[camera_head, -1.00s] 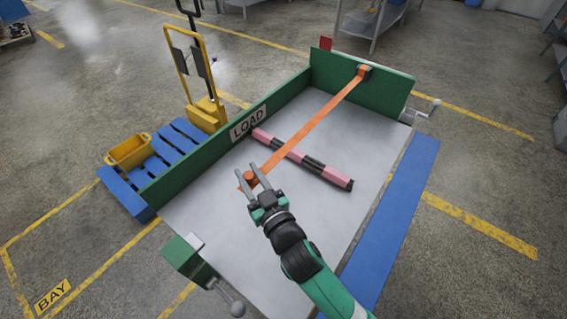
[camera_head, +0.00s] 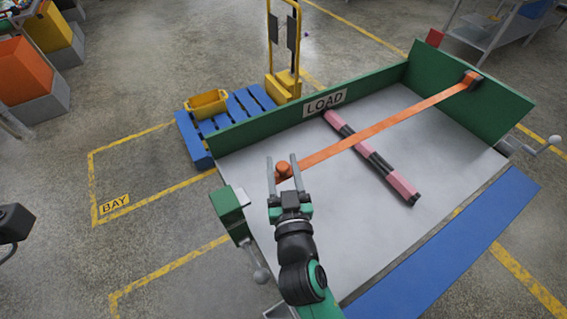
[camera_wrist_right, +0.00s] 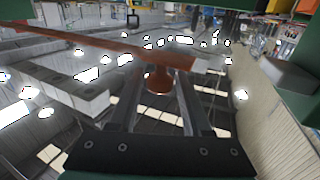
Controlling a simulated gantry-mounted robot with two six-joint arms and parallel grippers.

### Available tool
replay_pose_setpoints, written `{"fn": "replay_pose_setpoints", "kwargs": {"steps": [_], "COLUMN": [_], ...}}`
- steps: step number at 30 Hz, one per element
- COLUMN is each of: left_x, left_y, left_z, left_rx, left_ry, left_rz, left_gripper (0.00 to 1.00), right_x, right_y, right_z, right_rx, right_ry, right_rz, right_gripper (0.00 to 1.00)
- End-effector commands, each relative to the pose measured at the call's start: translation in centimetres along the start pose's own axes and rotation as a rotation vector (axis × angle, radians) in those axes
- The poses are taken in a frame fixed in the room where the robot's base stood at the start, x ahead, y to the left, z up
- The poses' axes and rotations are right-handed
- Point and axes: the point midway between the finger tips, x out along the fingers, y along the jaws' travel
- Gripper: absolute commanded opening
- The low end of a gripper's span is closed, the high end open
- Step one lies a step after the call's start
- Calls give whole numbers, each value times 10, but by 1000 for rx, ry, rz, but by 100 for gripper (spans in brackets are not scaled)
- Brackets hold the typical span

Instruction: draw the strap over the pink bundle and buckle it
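The orange strap (camera_head: 400,122) runs from an anchor on the green far-end wall, straight across the pink bundle (camera_head: 402,186), a pink and black bar lying on the grey bed. Its near end carries an orange knob (camera_head: 283,170). My right gripper (camera_head: 283,176) has its fingers on both sides of this knob and holds it. The wrist view shows the knob (camera_wrist_right: 158,83) between the fingertips, with the strap (camera_wrist_right: 85,39) leading left. A green block (camera_head: 229,208), apparently the buckle, stands at the bed's near left corner, close to my gripper.
A green side wall with a LOAD sign (camera_head: 325,102) borders the bed. Blue pallet (camera_head: 240,104), yellow bin (camera_head: 206,103) and yellow hand truck (camera_head: 284,82) stand beyond it. A ball-ended lever (camera_head: 260,274) hangs below the green block. A blue strip (camera_head: 450,250) lies along the right.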

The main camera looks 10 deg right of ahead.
Motion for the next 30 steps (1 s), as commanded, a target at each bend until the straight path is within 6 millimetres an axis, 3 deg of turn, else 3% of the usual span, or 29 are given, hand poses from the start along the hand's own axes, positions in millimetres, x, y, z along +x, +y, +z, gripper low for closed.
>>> {"fn": "replay_pose_setpoints", "kwargs": {"steps": [8, 13, 19, 22, 30], "left_x": [2, 15, 34, 56, 100], "left_y": [0, 0, 0, 0, 0], "left_z": [-2, -14, -32, -52, -92], "left_rx": [0, 0, 0, 0, 0], "left_ry": [0, 0, 0, 0, 0], "left_rz": [0, 0, 0, 0, 0], "left_gripper": [50, 50, 50, 50, 50], "right_x": [0, 0, -37, -51, -107], "right_y": [0, 0, -4, -4, -8], "right_z": [-7, -38, -82, -104, -126], "right_rx": [1, 2, 2, -1, -5], "right_ry": [4, 4, 5, 0, -3], "right_rz": [1, 0, -4, -3, -4], "right_gripper": [48, 48, 48, 48, 48]}}
